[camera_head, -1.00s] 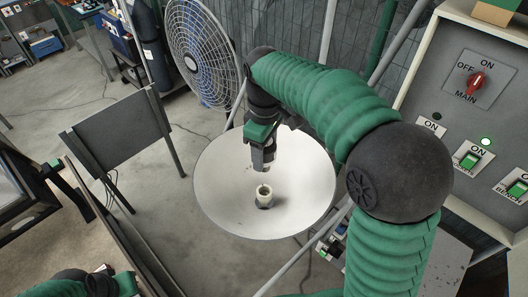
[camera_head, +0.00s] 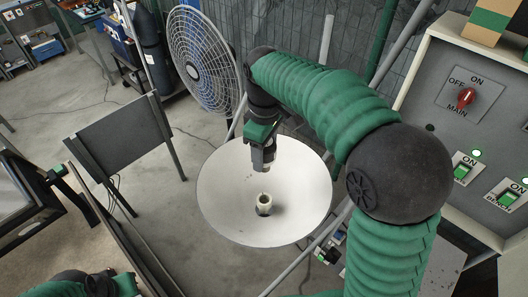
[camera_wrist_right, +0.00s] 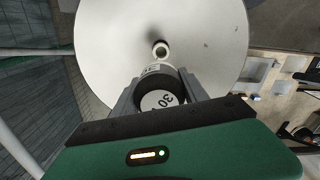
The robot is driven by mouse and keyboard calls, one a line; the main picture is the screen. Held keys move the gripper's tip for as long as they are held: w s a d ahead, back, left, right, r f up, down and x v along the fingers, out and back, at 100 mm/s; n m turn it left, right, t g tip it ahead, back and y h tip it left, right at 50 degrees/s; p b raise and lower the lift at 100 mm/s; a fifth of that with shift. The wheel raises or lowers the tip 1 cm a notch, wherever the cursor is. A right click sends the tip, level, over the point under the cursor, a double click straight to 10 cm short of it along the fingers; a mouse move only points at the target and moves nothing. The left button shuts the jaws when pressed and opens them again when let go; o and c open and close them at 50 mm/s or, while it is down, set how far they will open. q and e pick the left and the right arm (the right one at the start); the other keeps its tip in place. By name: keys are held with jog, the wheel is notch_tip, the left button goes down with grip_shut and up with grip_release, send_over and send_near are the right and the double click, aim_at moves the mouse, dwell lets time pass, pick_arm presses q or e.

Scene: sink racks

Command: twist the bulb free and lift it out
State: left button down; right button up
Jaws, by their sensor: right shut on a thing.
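My right gripper (camera_head: 263,165) is above the white dish-shaped reflector (camera_head: 225,205). In the head view a gap separates the gripper from the socket. The bulb is mostly hidden there by the gripper. My left gripper is not in view.
A control panel (camera_head: 425,110) with a red switch and green-lit switches stands at the right. A round fan (camera_head: 200,60) stands behind the dish, and a dark flat panel on legs (camera_head: 120,140) is left of it. Open floor lies between.

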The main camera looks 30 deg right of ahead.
notch_tip(320, 180, up, 6)
jog(key=p, duration=0.5)
jog(key=shift+f, duration=0.25)
notch_tip(320, 180, up, 2)
jog(key=shift+r+p, duration=0.15)
jog(key=shift+p, duration=0.85)
jog(key=shift+r, duration=1.05)
